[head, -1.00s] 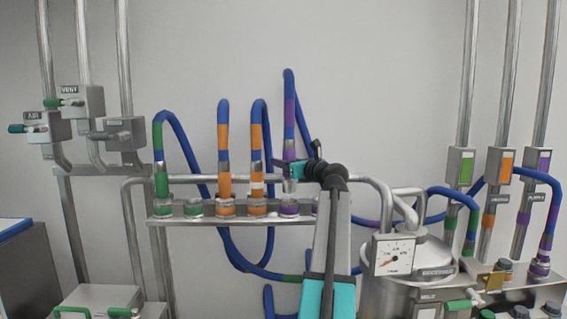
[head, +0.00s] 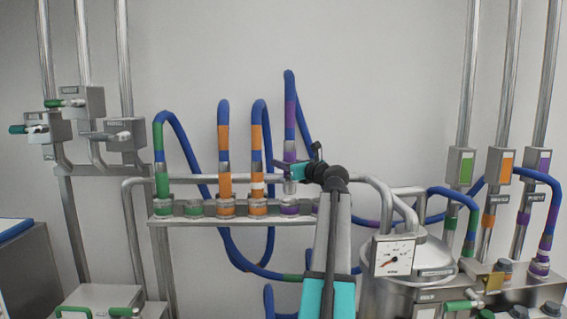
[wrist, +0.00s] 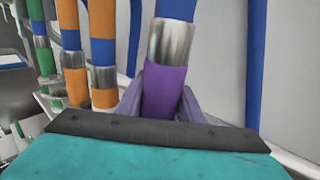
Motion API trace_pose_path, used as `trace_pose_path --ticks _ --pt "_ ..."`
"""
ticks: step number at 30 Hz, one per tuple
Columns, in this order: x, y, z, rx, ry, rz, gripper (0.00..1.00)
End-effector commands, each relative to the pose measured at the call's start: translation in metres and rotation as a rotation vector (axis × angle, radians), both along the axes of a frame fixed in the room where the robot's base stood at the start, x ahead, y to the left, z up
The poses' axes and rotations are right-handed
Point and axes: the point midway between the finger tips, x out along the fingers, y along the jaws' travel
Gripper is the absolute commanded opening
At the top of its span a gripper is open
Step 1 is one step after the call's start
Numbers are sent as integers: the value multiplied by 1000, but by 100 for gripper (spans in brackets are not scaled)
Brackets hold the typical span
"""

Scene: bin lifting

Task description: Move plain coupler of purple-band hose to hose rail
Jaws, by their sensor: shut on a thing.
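The blue hose with purple bands (head: 290,110) arches up behind the hose rail (head: 170,221). My gripper (head: 291,172) is shut on the purple coupler at this hose's near end. In the wrist view the purple coupler (wrist: 163,92) stands between my fingers, with a metal sleeve (wrist: 170,42) just above them. In the head view the coupler's metal tip (head: 290,188) is upright directly over the purple-marked socket (head: 289,207) on the rail. I cannot tell whether it is seated in it. My gripper partly hides the coupler.
Green-banded (head: 161,160) and orange-banded hoses (head: 225,150) stand on the rail to the left, one orange close beside my gripper. A gauge (head: 394,256) and metal vessel stand at right. The wall above is clear.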

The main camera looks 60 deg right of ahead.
Motion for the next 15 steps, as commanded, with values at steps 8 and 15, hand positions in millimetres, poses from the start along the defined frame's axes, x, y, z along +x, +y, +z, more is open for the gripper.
trace_pose_path --ticks 8,15 --pt "0 0 -9 2 -2 0 3" --pt "0 0 -17 1 -1 0 3"
